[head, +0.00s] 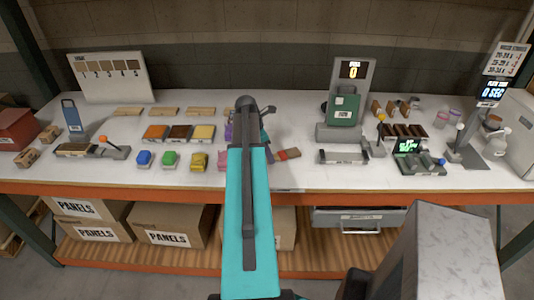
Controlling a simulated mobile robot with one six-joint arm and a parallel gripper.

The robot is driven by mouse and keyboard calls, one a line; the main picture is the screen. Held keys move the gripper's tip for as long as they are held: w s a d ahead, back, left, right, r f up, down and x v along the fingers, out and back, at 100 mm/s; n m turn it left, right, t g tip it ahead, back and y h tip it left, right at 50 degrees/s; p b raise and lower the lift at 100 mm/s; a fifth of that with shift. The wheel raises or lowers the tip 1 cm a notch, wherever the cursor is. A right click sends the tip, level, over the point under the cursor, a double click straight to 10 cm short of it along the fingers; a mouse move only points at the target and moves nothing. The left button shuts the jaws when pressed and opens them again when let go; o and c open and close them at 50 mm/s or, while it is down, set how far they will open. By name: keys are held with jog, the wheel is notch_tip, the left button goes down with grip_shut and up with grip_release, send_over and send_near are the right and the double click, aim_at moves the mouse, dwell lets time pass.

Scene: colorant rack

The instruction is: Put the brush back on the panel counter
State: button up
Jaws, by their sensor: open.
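A small red-brown item with a dark end (288,154), which looks like the brush, lies on the white counter (300,178) just right of my arm. It is too small to make out bristles or handle clearly. My gripper (268,142) is over the middle of the counter, close to the left of this item, and partly hidden behind my teal arm. It is open, and nothing shows held in it. I cannot tell whether it touches the item. Light wooden panels (164,111) lie in a row toward the back of the counter.
Coloured trays (154,132) and small blue, green and yellow pieces (170,159) stand left of my arm. A purple piece is partly hidden behind it. A grey machine with a green front (343,110) stands right.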

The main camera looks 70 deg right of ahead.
jog(key=shift+r, duration=0.15)
jog(key=b+v, duration=0.3)
jog(key=v, duration=0.8)
jog(key=shift+r, duration=0.35)
jog(key=shift+w, duration=0.1)
dwell(0.7)
